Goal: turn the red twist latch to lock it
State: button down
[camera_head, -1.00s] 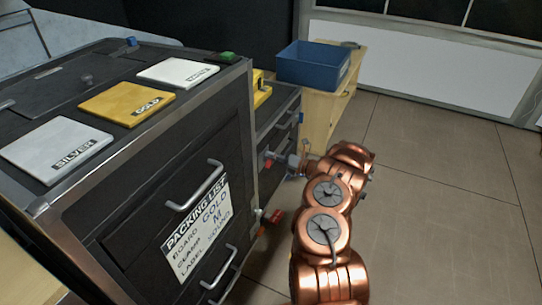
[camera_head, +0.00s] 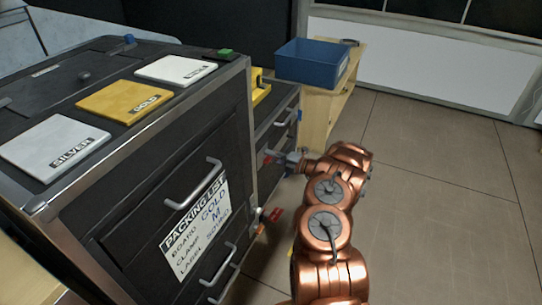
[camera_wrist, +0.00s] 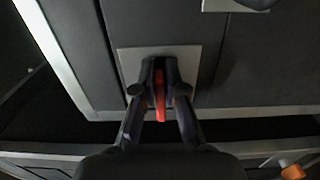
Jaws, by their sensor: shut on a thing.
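The red twist latch (camera_wrist: 160,96) sits on a square grey plate (camera_wrist: 128,66) on a dark cabinet front in the wrist view. My gripper (camera_wrist: 165,84) is shut on the latch, with one dark finger on each side of its red handle. The handle lies nearly upright in that view, and its upper part is partly hidden by the fingers. In the head view my gripper (camera_head: 279,157) is at the front of the far dark cabinet, and a small red tip (camera_head: 267,158) shows beside it.
The near dark cabinet (camera_head: 120,215) carries silver, gold and white boards, metal handles and a packing list. Another red piece (camera_head: 273,216) sticks out at its lower right edge. A blue bin (camera_head: 312,66) stands on a wooden cabinet behind. The floor (camera_head: 440,180) on the right is clear.

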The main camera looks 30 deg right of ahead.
jog(key=shift+s+a+f+y, duration=0.1)
jog(key=shift+a+f+y, duration=0.2)
jog(key=shift+a, duration=0.1)
jog(key=c, duration=1.4)
grip_release()
jog(key=shift+r, duration=0.15)
jog(key=shift+o, duration=0.9)
jog(key=shift+d, duration=0.1)
jog(key=shift+r, duration=0.1)
jog(key=shift+d, duration=0.1)
jog(key=v, duration=1.2)
jog(key=shift+r, duration=0.15)
